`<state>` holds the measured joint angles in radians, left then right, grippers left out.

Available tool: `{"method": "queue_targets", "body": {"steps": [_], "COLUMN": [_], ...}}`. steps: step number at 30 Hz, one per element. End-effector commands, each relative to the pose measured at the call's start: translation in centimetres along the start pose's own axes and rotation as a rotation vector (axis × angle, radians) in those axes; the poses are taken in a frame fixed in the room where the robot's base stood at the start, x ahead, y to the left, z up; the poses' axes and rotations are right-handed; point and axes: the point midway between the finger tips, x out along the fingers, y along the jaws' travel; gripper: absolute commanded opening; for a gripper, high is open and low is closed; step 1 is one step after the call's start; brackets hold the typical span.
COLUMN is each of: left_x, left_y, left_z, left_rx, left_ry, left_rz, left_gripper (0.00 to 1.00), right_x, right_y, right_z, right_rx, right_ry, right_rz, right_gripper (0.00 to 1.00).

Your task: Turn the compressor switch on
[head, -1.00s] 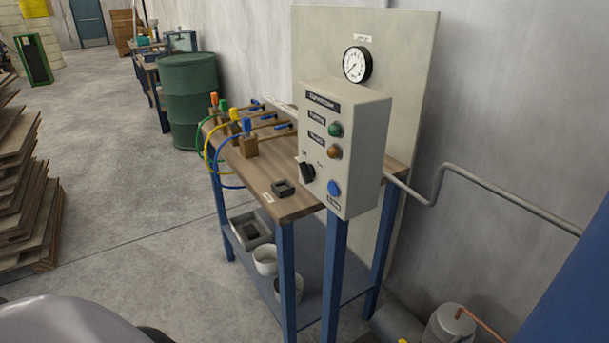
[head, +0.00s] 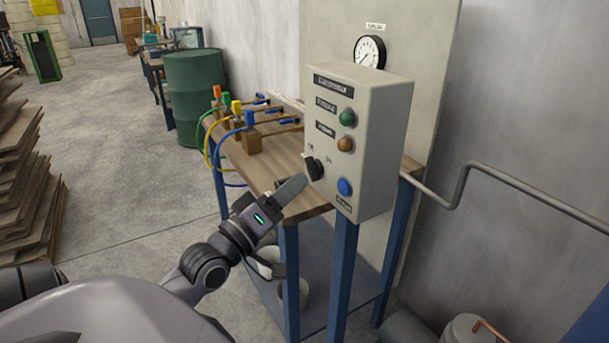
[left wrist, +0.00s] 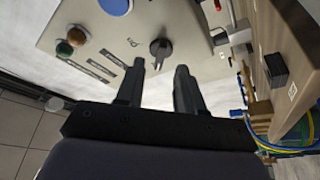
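The grey compressor control box (head: 378,100) stands on the bench's near right corner. Its black rotary switch (head: 314,167) is low on the left of the front face. In the left wrist view the switch (left wrist: 160,48) lies just past my fingertips, roughly in line with the gap between them. My left gripper (head: 301,181) is close to the switch, coming from the lower left. The wrist view shows its two fingers (left wrist: 160,67) apart with nothing between them. Whether a fingertip touches the switch cannot be told. My right gripper is not in view.
The box also has a blue button (head: 344,187), a green lamp (head: 347,118) and an orange lamp (head: 344,144). A gauge (head: 370,52) is on the panel behind. Hoses and clamps sit on the wooden bench (head: 232,158). A pipe (head: 520,202) runs right.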

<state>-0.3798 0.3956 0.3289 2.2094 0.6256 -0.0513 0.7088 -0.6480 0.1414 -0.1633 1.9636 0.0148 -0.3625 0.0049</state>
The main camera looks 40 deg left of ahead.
Motion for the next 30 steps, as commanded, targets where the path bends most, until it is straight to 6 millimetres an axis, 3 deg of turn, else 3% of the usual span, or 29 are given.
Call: {"method": "queue_targets", "body": {"steps": [9, 22, 25, 26, 30], "left_x": [3.1, 3.7, 3.7, 3.7, 3.7], "left_y": [0.0, -0.1, -0.1, -0.1, 0.0], "left_z": [0.0, 0.1, 0.1, 0.1, 0.0], "left_rx": [0.001, 0.002, 0.002, 0.002, 0.002], "left_ry": [-0.001, -0.002, -0.002, -0.002, -0.001], "left_rz": [-0.002, -0.003, -0.002, -0.002, -0.002], "left_gripper": [0.37, 0.37, 0.05, 0.0, 0.0], "right_x": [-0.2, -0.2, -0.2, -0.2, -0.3], "right_y": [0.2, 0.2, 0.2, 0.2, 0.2], "right_z": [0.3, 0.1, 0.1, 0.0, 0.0], "right_rx": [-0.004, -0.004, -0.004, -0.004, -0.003], "right_ry": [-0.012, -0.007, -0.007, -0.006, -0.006], "right_rz": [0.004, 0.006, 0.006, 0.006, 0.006], "right_gripper": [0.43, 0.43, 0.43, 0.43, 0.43]}}
